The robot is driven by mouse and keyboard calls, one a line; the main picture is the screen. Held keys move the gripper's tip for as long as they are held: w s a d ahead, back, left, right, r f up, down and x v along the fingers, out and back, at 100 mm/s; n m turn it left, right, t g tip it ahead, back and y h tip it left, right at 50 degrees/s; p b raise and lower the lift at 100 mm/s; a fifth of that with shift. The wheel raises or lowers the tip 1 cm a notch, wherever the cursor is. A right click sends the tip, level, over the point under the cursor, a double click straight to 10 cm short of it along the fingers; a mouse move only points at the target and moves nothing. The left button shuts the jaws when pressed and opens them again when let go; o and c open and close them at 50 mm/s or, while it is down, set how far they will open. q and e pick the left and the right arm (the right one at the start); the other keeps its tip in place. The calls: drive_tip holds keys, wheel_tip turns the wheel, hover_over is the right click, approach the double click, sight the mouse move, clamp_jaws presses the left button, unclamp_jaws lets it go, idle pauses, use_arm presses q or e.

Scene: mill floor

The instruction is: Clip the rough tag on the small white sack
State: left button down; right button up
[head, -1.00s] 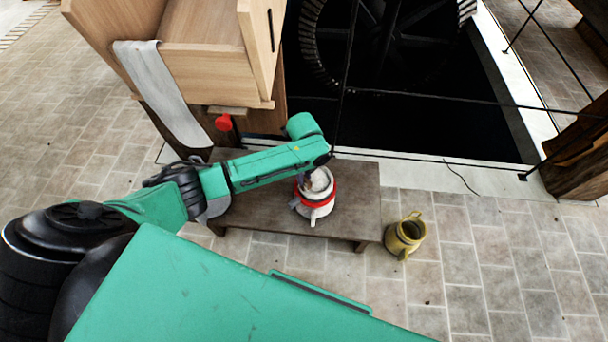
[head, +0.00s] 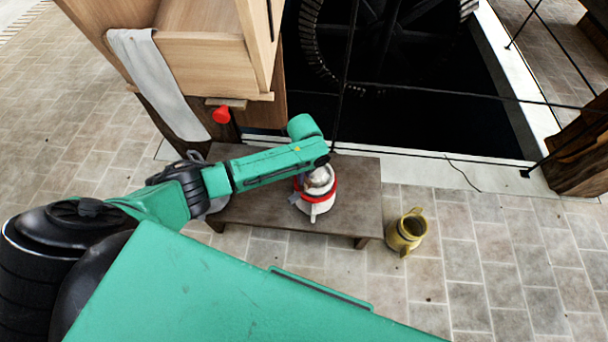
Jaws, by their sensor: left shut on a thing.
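The small white sack (head: 314,211) with a red band stands on a low brown table, near its right half. My left gripper (head: 320,188) is at the top of the sack, under the end of my green arm. A silvery rounded part there covers the sack's mouth. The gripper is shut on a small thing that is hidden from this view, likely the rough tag. I cannot make out the tag itself or whether it touches the sack. My right gripper is not in view.
The low table (head: 262,213) has bare room left of the sack. A yellow-green jug (head: 406,232) stands on the floor to its right. A wooden chute (head: 205,65) with a grey cloth (head: 158,85) stands behind left. A railing (head: 440,90) fences the dark wheel pit.

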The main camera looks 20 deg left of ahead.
use_arm(q)
drive_tip(key=c, duration=0.7)
unclamp_jaws()
wheel_tip(320, 180, up, 15)
drive_tip(key=p, duration=0.3)
drive_tip(key=shift+f, duration=0.2)
